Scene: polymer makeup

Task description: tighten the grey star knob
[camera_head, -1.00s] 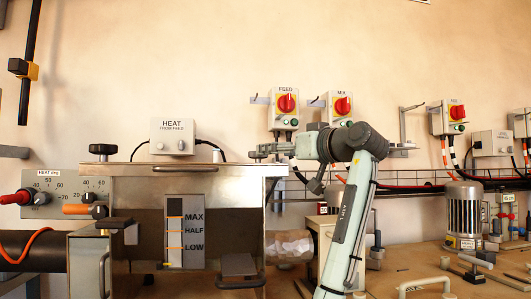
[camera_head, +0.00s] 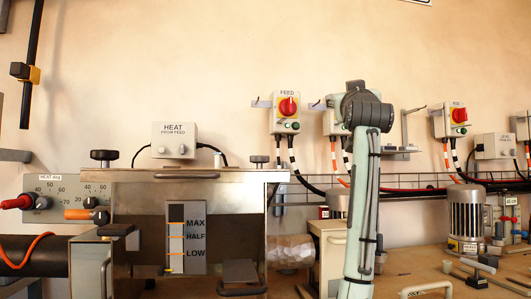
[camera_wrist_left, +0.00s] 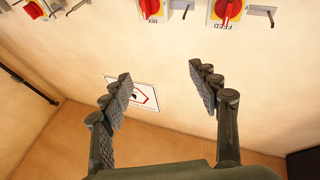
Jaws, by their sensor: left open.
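A small grey knob (camera_head: 259,160) stands upright on a short stem at the right end of the steel tank's lid (camera_head: 190,175) in the head view. It is too small to see its star shape or how tightly it sits. A larger black knob (camera_head: 103,156) stands at the left end of the lid. In the head view my pale green arm rises right of the tank, with its gripper hidden behind its upper joint. In the left wrist view my left gripper (camera_wrist_left: 163,85) is open, with nothing between its fingers, and faces the wall.
The FEED switch box (camera_head: 287,110) and other red-knob boxes hang on the wall. A HEAT box (camera_head: 174,140) is behind the tank. A motor (camera_head: 465,215) stands at right. A cable rack runs along the wall.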

